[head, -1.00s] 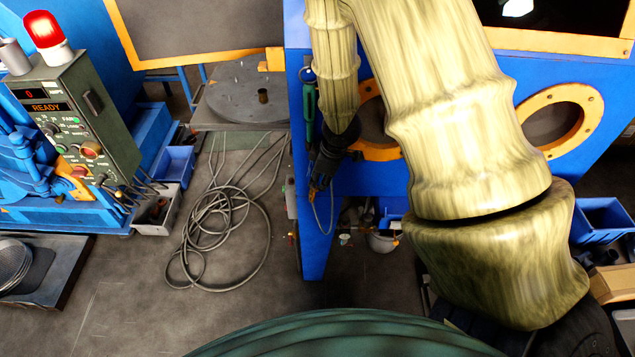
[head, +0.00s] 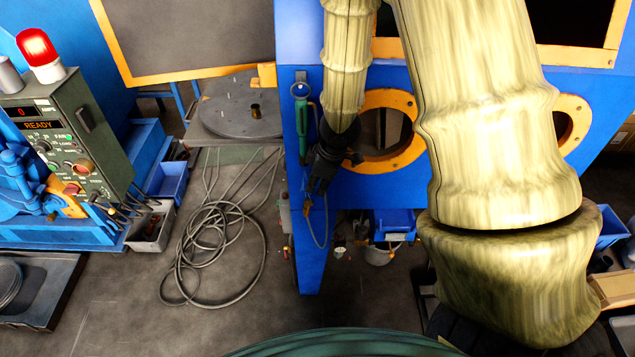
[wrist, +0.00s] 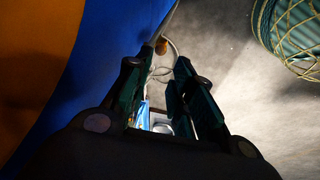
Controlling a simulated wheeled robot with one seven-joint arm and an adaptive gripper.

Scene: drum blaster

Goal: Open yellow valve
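A small orange-yellow fitting (head: 306,205), which may be the yellow valve, sits on the blue cabinet's front near its left corner, with a thin grey hose looping below it. It seems to show in the wrist view as a small orange-brown piece (wrist: 162,46) beyond the fingertips. My gripper (head: 313,193) points down just above it in the head view. In the wrist view my gripper (wrist: 158,68) has its two dark green fingers apart, with nothing seen between them. I cannot tell whether a finger touches the fitting. The valve's handle position is too small to tell.
The blue cabinet (head: 312,262) stands close to my gripper, with an orange-rimmed porthole (head: 415,150) at its right. A green handle (head: 301,116) hangs above left. Coiled cables (head: 215,255) lie on the floor at left, near a control box (head: 75,130). Floor between is clear.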

